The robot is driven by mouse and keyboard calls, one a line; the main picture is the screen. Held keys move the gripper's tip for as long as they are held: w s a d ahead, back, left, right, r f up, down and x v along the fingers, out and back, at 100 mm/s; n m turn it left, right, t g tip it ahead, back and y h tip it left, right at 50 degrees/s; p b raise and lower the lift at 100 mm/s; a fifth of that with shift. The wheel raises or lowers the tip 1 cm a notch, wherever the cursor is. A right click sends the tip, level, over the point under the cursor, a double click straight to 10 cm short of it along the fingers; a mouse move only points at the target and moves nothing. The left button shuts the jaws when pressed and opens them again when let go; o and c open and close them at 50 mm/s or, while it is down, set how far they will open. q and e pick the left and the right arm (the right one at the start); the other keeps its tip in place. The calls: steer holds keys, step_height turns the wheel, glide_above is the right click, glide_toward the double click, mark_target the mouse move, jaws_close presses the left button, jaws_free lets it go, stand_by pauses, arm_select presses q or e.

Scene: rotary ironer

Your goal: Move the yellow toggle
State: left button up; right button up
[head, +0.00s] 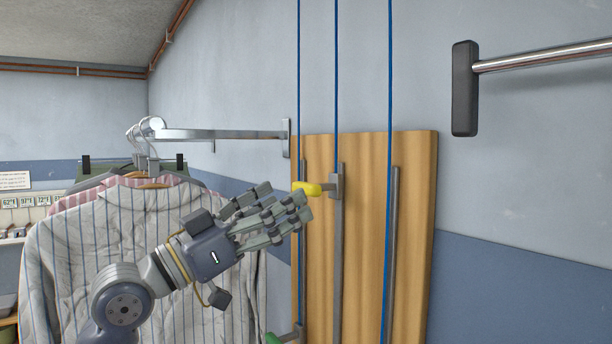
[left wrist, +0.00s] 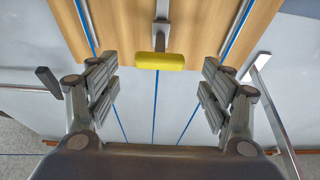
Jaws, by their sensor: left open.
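The yellow toggle (head: 307,188) sticks out to the left from a grey bracket on the middle metal rail of a wooden board (head: 415,190). In the left wrist view the yellow toggle (left wrist: 160,61) is a short bar across the end of a metal stem. It lies between the two finger sets, with clear gaps on both sides. My left gripper (head: 284,207) is open and empty, its fingertips just left of and slightly below the toggle. It also shows open in the left wrist view (left wrist: 159,80). My right gripper is not in view.
Blue cords (head: 337,85) run up the wall from the board. Striped shirts (head: 90,250) hang from a metal rail (head: 225,134) behind my left arm. A green part (head: 272,338) shows at the bottom edge. A horizontal bar with a black end (head: 465,90) juts in at upper right.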

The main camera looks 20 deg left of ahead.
mark_target(306, 183)
arm_select(q)
steer(key=p+x, duration=0.2)
steer(key=x, duration=0.3)
steer(key=shift+w+d+r, duration=0.1)
steer(key=shift+w+d, duration=0.15)
steer(key=shift+w, duration=0.05)
